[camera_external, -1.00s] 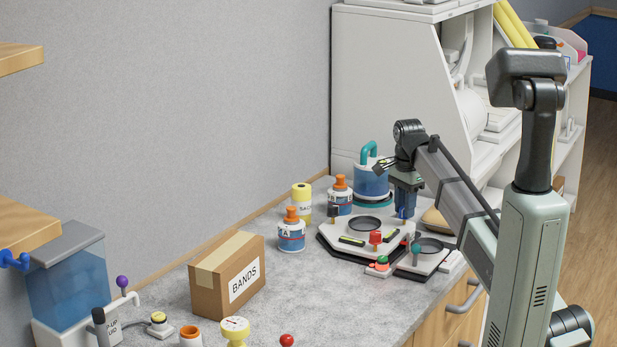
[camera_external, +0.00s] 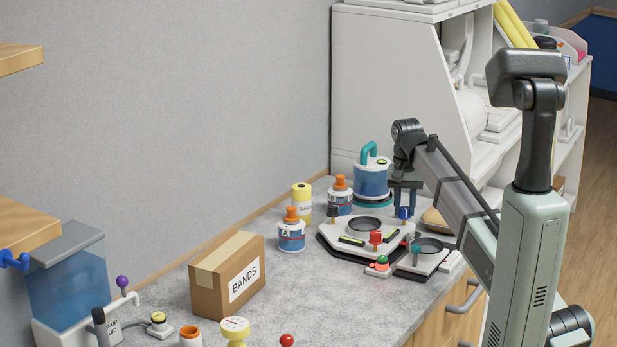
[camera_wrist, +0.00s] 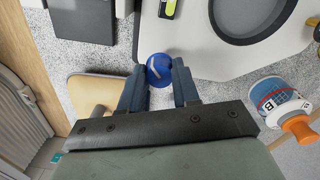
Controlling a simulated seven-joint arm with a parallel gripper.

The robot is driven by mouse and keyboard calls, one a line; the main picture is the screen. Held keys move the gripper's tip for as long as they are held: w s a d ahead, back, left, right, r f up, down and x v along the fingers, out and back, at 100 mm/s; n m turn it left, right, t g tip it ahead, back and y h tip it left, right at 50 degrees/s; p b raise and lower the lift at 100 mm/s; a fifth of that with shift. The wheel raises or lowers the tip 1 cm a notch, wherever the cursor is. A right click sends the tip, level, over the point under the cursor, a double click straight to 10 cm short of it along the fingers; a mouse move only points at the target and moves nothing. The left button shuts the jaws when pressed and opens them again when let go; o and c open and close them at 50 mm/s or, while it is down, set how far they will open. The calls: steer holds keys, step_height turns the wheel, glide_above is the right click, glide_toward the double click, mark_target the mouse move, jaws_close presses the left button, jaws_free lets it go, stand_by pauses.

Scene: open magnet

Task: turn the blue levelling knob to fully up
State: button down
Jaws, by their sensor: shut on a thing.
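The blue levelling knob (camera_external: 404,213) is at the far right corner of the white plate device (camera_external: 340,236). In the wrist view the knob (camera_wrist: 160,69) is round, with a pale pointer mark on its top. My gripper (camera_external: 404,204) reaches down over it from above. In the wrist view one finger of my gripper (camera_wrist: 159,78) is on each side of the knob, and it is shut on the knob. The fingers hide part of the knob's sides.
A red knob (camera_external: 375,238) and a teal knob (camera_external: 416,248) stand nearer the front. A teal-handled blue container (camera_external: 371,180) is close behind my gripper. Orange-capped bottles (camera_external: 291,232) and a BANDS box (camera_external: 228,275) stand to the left.

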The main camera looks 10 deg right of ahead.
mark_target(403, 208)
steer(key=n, duration=0.6)
steer(key=shift+a, duration=0.1)
steer(key=n, duration=0.6)
stand_by(0.6)
steer(key=c, duration=0.8)
jaws_free()
steer(key=shift+a+r, duration=0.2)
steer(key=shift+r, duration=3.55)
